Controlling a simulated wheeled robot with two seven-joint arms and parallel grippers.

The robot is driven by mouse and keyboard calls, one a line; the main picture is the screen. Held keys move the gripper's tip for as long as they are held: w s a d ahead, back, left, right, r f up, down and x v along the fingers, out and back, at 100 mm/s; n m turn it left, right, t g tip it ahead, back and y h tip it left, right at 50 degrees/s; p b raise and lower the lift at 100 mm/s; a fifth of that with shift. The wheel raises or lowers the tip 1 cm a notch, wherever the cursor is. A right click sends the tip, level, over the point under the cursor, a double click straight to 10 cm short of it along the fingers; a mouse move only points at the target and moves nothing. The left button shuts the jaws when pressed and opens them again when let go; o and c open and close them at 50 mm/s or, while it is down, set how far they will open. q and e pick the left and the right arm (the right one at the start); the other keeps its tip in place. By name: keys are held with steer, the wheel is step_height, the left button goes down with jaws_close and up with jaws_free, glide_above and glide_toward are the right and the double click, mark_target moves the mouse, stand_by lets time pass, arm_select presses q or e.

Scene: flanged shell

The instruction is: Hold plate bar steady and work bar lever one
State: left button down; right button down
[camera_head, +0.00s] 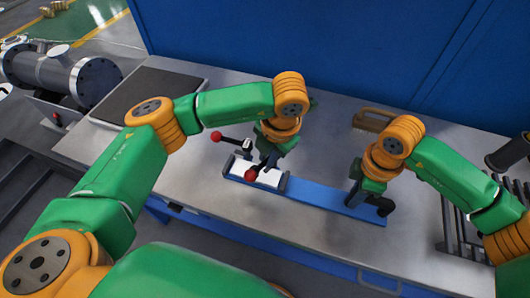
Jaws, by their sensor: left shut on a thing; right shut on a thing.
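The blue plate bar (315,194) lies on the grey table, running from centre left to the right, with a white block (243,168) on its left end. Two levers with red ball knobs show at that end: a far-left knob (216,136) on a rod pointing left, and a nearer knob (250,174) low beside my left gripper. My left gripper (268,166) is shut on the lever with the nearer knob; its fingertips are partly hidden. My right gripper (362,197) points down and is shut on the right part of the plate bar; the contact is small and dark.
A brown brush (373,120) lies behind my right gripper. A dark flat mat (150,92) is at the back left of the table. A slotted dark rack (462,235) stands at the right. A blue wall (310,45) closes the back. The table in front of the bar is clear.

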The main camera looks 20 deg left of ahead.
arm_select(q)
steer(key=shift+d+n, duration=0.4)
steer(key=shift+n, duration=1.1)
steer(key=c, duration=0.8)
jaws_free()
steer(key=shift+c, duration=0.2)
step_height(320, 180, up, 12)
steer(key=d, duration=0.2)
steer(key=shift+s+d, duration=0.2)
steer(key=shift+s, duration=0.05)
steer(key=shift+f, duration=0.1)
